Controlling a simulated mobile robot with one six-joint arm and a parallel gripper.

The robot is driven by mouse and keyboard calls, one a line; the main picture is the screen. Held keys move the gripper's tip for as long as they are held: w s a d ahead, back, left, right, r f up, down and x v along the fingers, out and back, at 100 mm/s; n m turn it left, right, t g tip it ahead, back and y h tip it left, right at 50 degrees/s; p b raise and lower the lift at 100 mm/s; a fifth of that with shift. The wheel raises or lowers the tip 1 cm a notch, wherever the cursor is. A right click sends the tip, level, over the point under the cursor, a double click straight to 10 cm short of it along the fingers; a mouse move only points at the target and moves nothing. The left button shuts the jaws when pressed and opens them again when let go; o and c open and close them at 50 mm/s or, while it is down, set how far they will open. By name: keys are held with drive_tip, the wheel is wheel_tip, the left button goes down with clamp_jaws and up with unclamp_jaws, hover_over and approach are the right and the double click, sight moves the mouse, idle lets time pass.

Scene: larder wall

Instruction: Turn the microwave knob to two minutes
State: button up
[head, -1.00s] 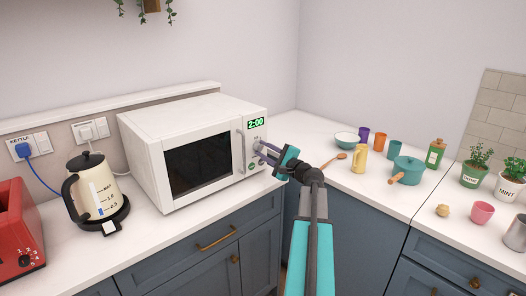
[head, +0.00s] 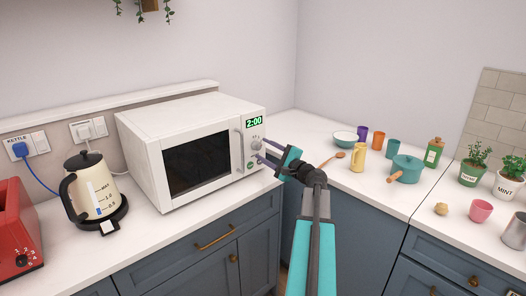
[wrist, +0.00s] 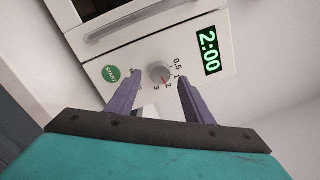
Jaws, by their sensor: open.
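The white microwave (head: 205,112) stands on the counter with its door shut, and its green display (head: 254,122) reads 2:00. The round grey knob (wrist: 159,72) is on its control panel, and its red pointer is at the 2 mark in the wrist view. Marks 0.5, 1, 2 and 3 show around it. My gripper (head: 262,150) is open in front of the panel. In the wrist view my gripper (wrist: 158,78) has one finger to each side of the knob, apart from it. The green START button (wrist: 113,74) is left of the knob.
A kettle (head: 93,188) and a red toaster (head: 18,235) stand left of the microwave. A wooden spoon (head: 333,158), yellow jug (head: 359,158) and teal pot (head: 407,167) are on the counter to the right.

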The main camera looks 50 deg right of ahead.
drive_tip(key=s+b, duration=0.2)
drive_tip(key=s, duration=1)
drive_tip(key=shift+a+f, duration=0.4)
drive_tip(key=shift+s, duration=0.1)
